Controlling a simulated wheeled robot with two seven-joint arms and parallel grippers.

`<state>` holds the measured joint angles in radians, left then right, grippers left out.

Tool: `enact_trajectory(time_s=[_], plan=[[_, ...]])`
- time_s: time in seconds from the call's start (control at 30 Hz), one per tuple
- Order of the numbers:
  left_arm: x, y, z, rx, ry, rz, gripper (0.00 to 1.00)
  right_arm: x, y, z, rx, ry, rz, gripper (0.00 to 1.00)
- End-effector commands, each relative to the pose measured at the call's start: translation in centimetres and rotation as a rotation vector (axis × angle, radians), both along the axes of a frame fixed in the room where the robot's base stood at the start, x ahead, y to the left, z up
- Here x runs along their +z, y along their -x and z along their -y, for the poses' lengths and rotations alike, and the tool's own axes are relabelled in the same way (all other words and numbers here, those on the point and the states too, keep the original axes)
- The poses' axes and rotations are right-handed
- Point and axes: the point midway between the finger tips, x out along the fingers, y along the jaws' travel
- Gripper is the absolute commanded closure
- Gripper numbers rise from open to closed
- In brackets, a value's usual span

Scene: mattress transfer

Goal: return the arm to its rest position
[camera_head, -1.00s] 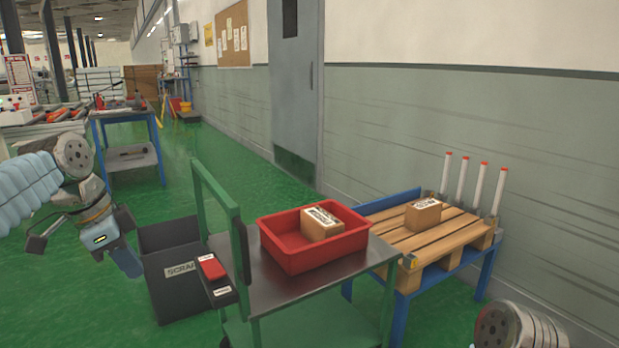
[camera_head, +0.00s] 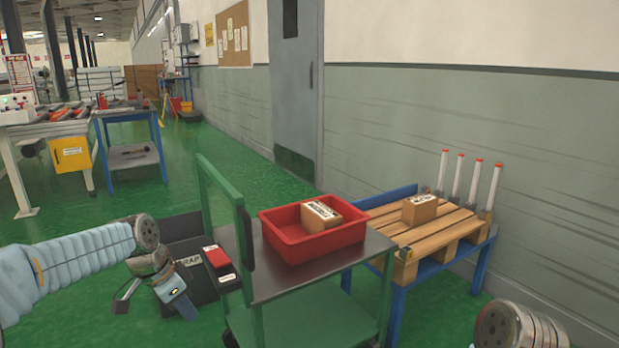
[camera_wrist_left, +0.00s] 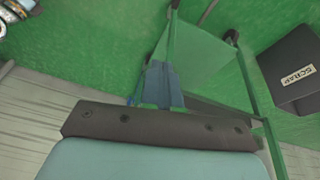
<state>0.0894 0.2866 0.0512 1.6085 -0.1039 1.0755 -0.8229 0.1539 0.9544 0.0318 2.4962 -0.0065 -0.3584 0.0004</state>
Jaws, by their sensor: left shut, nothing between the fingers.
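My left arm comes in from the left, its pale blue sleeve low over the floor. My left gripper (camera_head: 186,310) hangs below the wrist, in front of the black scrap bin (camera_head: 188,300) and left of the green cart. It is shut and empty. In the left wrist view its blue fingers (camera_wrist_left: 160,85) are together, with the cart behind them. Of my right arm only a round grey link shows at the lower right; its gripper is out of view.
The green cart (camera_head: 275,280) carries a red tray (camera_head: 290,245) with a cardboard box (camera_head: 320,215). Right of it, a wooden pallet (camera_head: 440,236) on a blue stand holds another box (camera_head: 419,210). A yellow cabinet (camera_head: 70,154) and workbench stand at left. Green floor between is clear.

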Motion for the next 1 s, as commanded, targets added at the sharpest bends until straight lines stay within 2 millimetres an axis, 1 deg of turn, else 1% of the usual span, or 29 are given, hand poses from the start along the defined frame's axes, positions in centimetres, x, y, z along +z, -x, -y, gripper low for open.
enact_trajectory(time_s=[0.03,0.07,0.1,0.17,0.2,0.27,0.3,0.37,0.4,0.47,0.5,0.6,0.7,0.8,1.0], plan=[[-2.7,-0.1,0.9,0.026,0.013,-0.025,1.00,0.0,0.0,0.0,0.000,0.000,0.000,0.64],[-4.4,-0.2,1.5,0.046,0.022,-0.036,1.00,0.0,0.0,0.0,0.000,0.000,0.000,0.64],[-6.9,-0.2,2.4,0.080,0.035,-0.054,1.00,0.0,0.0,0.0,0.000,0.000,0.000,0.64],[-11.2,0.3,3.9,0.141,0.059,-0.086,1.00,0.0,0.0,0.0,0.000,0.000,0.000,0.64],[-14.4,1.0,5.2,0.189,0.076,-0.113,1.00,0.0,0.0,0.0,0.000,0.000,0.000,0.64],[-19.2,2.6,7.0,0.270,0.103,-0.153,1.00,0.0,0.0,0.0,0.000,0.000,0.000,0.64],[-22.2,4.0,8.2,0.327,0.120,-0.180,1.00,0.0,0.0,0.0,0.000,0.000,0.000,0.64],[-26.3,6.8,9.9,0.416,0.142,-0.222,1.00,0.0,0.0,0.0,0.000,0.000,0.000,0.64],[-28.8,8.8,11.0,0.477,0.155,-0.252,1.00,0.0,0.0,0.0,0.000,0.000,0.000,0.64],[-31.7,12.0,12.3,0.567,0.172,-0.292,1.00,0.0,0.0,0.0,0.000,0.000,0.000,0.64],[-33.2,14.1,13.0,0.621,0.179,-0.316,1.00,0.0,0.0,0.0,0.000,0.000,0.000,0.64],[-35.7,18.7,14.3,0.741,0.192,-0.364,1.00,0.0,0.0,0.0,0.000,0.000,0.000,0.64],[-36.7,21.7,14.9,0.819,0.198,-0.391,1.00,0.0,0.0,0.0,0.000,0.000,0.000,0.64],[-37.1,22.9,15.1,0.857,0.202,-0.399,1.00,0.0,0.0,0.0,0.000,0.000,0.000,0.64],[-37.1,23.0,15.1,0.864,0.203,-0.398,1.00,0.0,0.0,0.0,0.000,0.000,0.000,0.64]])
